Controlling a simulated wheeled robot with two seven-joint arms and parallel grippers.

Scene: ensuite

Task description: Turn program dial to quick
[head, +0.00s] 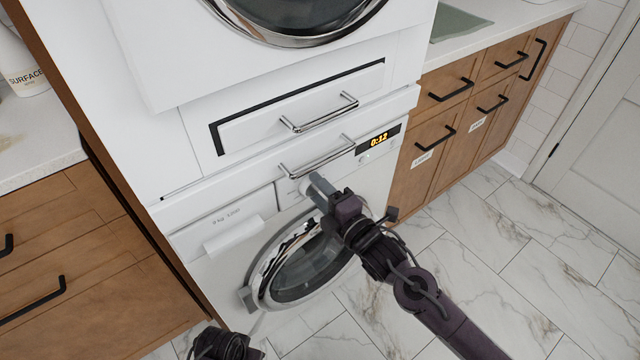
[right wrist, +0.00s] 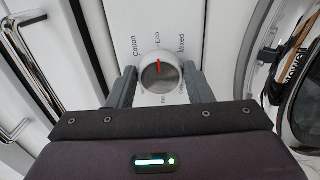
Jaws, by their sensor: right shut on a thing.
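The program dial (right wrist: 155,78) is a round silver knob on the white front of the lower washing machine (head: 376,186). In the right wrist view its red mark points up towards the label "Eco" (right wrist: 157,42). "Cotton" (right wrist: 135,47) is to the left and "Mixed" (right wrist: 181,44) to the right. Lettering below the dial is partly hidden, and I cannot read a "quick" label. My right gripper (right wrist: 159,86) is shut on the dial, one grey finger on each side. In the head view the right gripper (head: 318,189) covers the dial.
A lit display (head: 379,139) reads 0:12. A drawer with a chrome handle (head: 318,155) is above the dial. The round washer door (head: 300,265) is below. Wooden cabinets (head: 450,120) stand to the right. The marble floor (head: 500,235) in front of them is clear.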

